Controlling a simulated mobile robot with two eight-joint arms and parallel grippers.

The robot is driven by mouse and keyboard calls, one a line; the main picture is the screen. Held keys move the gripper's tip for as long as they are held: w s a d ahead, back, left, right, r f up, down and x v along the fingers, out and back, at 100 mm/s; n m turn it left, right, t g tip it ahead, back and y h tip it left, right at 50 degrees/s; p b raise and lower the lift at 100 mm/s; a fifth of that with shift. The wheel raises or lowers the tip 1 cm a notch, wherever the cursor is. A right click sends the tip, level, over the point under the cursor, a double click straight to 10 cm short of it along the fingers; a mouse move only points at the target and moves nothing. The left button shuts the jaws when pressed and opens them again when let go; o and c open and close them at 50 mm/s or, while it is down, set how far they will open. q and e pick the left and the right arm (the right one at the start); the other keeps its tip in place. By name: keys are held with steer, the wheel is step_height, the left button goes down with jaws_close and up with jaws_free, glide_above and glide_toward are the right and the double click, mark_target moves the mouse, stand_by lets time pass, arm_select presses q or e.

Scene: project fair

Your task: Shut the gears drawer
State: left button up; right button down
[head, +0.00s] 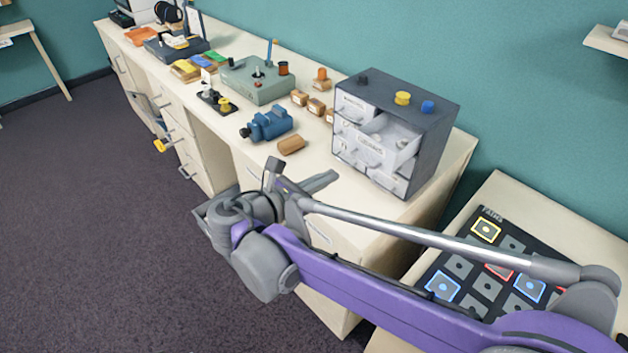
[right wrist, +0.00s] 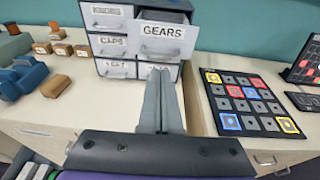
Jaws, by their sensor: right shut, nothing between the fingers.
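The gears drawer (head: 388,140) sticks out of the dark grey drawer cabinet (head: 425,140) on the counter. It is the upper right drawer, and its label reads GEARS in the right wrist view (right wrist: 163,32). My right gripper (head: 331,178) is shut and empty, in front of the cabinet and apart from the drawer in the head view. In the right wrist view its closed fingers (right wrist: 161,76) point toward the cabinet, their tips appearing just below the gears drawer's front. My left gripper is not in view.
The other cabinet drawers look shut. A yellow knob (head: 402,98) and a blue knob (head: 428,107) sit on the cabinet top. A blue vise (head: 267,124) and a wooden cylinder (head: 291,145) lie to its left. A board of square tiles (head: 458,267) lies on the right table.

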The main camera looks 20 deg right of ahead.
glide_toward(383, 142)
steer(key=s+a, duration=0.3)
steer(key=shift+s+a+r+p, duration=0.1)
steer(key=shift+a+p, duration=0.2)
steer(key=shift+a, duration=0.05)
steer(key=x, duration=0.3)
steer(key=r+x, duration=0.1)
steer(key=x, duration=0.3)
steer(key=r+x, duration=0.1)
steer(key=x, duration=0.3)
steer(key=shift+d+r+b, duration=0.15)
steer(key=shift+d+b, duration=0.2)
steer(key=shift+d, duration=0.05)
steer(key=shift+r, duration=0.15)
